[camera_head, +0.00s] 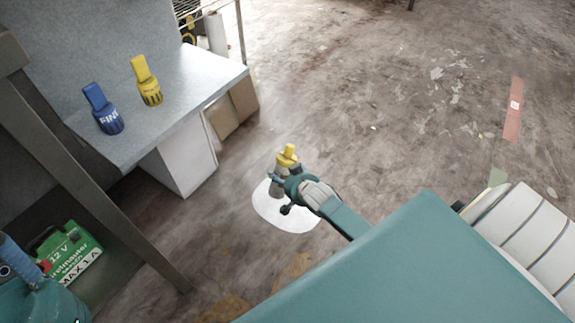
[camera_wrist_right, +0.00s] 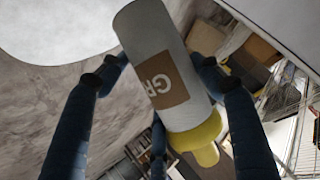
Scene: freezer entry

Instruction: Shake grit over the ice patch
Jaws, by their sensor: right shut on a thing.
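The grit bottle (camera_head: 277,189) has a grey body and a yellow cap. It looks about upright in the head view, with the cap at the top. My right gripper (camera_head: 288,182) is shut on it, and in the head view it overlaps the white ice patch (camera_head: 288,218) on the floor. In the right wrist view the fingers of my right gripper (camera_wrist_right: 160,90) surround the bottle (camera_wrist_right: 148,32), whose brown label shows "GR". The pale patch (camera_wrist_right: 50,25) fills the top left there. I see no grit on the patch.
A blue bottle (camera_head: 108,118) marked "FINE" and a yellow bottle (camera_head: 150,92) stand on the grey counter (camera_head: 190,75) at left. A green 12 V box (camera_head: 68,255) sits below. The brown floor right of the patch is mostly clear, with a red strip (camera_head: 514,108).

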